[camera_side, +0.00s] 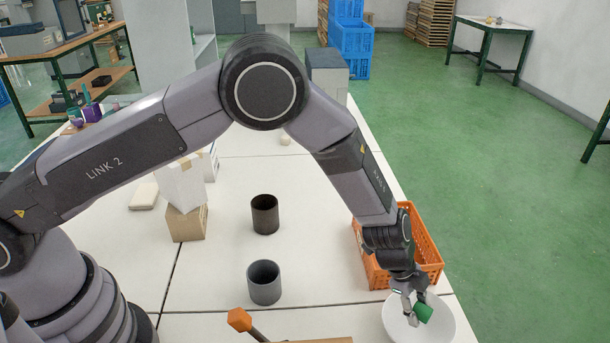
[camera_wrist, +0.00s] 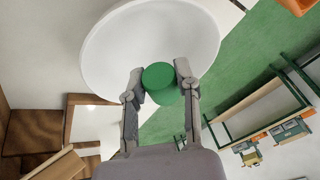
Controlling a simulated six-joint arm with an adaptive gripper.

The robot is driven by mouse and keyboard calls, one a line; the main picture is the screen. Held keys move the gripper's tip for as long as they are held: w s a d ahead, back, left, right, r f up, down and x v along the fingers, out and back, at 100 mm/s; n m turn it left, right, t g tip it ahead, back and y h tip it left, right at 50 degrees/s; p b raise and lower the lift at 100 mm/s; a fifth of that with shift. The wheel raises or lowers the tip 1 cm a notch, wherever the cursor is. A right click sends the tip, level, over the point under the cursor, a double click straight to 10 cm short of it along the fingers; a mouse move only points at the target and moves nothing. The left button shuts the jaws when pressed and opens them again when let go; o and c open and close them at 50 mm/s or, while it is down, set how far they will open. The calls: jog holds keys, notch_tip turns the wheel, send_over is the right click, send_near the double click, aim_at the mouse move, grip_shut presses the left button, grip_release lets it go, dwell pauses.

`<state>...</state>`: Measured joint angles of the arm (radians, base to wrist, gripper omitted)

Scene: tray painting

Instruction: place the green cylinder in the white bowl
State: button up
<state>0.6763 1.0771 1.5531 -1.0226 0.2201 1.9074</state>
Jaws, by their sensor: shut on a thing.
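The green cylinder (camera_side: 423,312) is held between the fingers of my gripper (camera_side: 412,303), tilted, over the white bowl (camera_side: 446,331). In the wrist view the green cylinder (camera_wrist: 161,83) sits between the two fingertips of my gripper (camera_wrist: 160,88), which is shut on it. The white bowl (camera_wrist: 118,48) lies beyond it there and fills the upper middle. The cylinder overlaps the bowl in both views. I cannot tell whether it touches the bowl.
An orange crate (camera_side: 429,247) stands right behind the bowl, close to my wrist. A dark cup (camera_side: 265,215) and a grey cup (camera_side: 264,283) stand left on the white table (camera_side: 320,240). An orange-headed tool (camera_side: 240,320) is at the front. The table's right edge is close to the bowl.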

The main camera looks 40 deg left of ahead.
aim_at(428, 307)
jog(key=shift+f, duration=1.35)
jog(key=o, duration=1)
jog(key=shift+c, duration=0.2)
notch_tip(428, 307, up, 7)
jog(key=shift+f, duration=0.1)
